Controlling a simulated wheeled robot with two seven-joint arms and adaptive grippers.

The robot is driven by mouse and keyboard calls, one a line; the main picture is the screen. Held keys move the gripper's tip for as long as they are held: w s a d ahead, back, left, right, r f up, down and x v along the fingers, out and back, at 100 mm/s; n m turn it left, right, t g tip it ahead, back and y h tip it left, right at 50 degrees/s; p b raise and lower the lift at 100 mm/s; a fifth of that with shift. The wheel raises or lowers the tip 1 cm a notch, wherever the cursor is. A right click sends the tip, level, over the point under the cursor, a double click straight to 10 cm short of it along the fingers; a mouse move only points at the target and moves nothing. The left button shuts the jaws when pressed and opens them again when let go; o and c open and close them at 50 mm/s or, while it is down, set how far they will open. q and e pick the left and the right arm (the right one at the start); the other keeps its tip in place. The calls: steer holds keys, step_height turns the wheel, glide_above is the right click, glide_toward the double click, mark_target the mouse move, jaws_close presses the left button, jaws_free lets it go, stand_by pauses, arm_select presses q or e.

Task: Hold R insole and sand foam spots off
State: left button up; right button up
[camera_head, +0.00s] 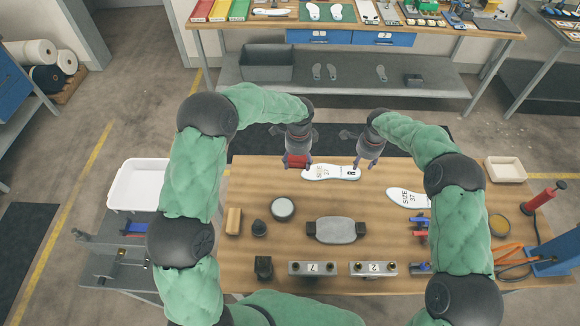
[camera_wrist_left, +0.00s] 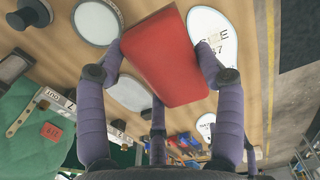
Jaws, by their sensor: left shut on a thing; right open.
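The white R insole (camera_head: 332,172) lies flat on the wooden table in the head view, with a dark R at its right end. It also shows in the left wrist view (camera_wrist_left: 222,70), partly hidden by the block and a finger. My left gripper (camera_head: 297,163) is shut on a red block (camera_wrist_left: 165,55), held at the insole's left end; I cannot tell whether it touches. A small beige patch shows on the insole beside the block. My right gripper (camera_head: 363,164) is open by the insole's right end, not visibly gripping it.
A second insole (camera_head: 405,198) marked SIZE 37 lies to the right, partly behind my right arm. A grey pad (camera_head: 335,230), round dish (camera_head: 282,208), wooden block (camera_head: 233,221) and numbered metal blocks (camera_head: 312,268) stand nearer me. A white tray (camera_head: 140,184) is at the left.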

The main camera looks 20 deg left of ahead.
mark_target(355, 178)
arm_select(q)
steer(key=w+d+f+m, duration=0.2)
steer(key=w+d+m, duration=0.1)
steer(key=m, duration=0.5)
steer(key=w+d+f+m, duration=0.1)
steer(key=w+d+m, duration=0.2)
steer(key=w+m, duration=0.3)
steer(key=shift+d+f+m, duration=0.15)
steer(key=shift+f+m, duration=0.2)
steer(key=shift+m, duration=0.75)
arm_select(e)
steer(key=f, duration=0.4)
steer(key=w+f, duration=0.1)
steer(key=f, duration=0.7)
steer(key=shift+w+a, duration=0.2)
jaws_close()
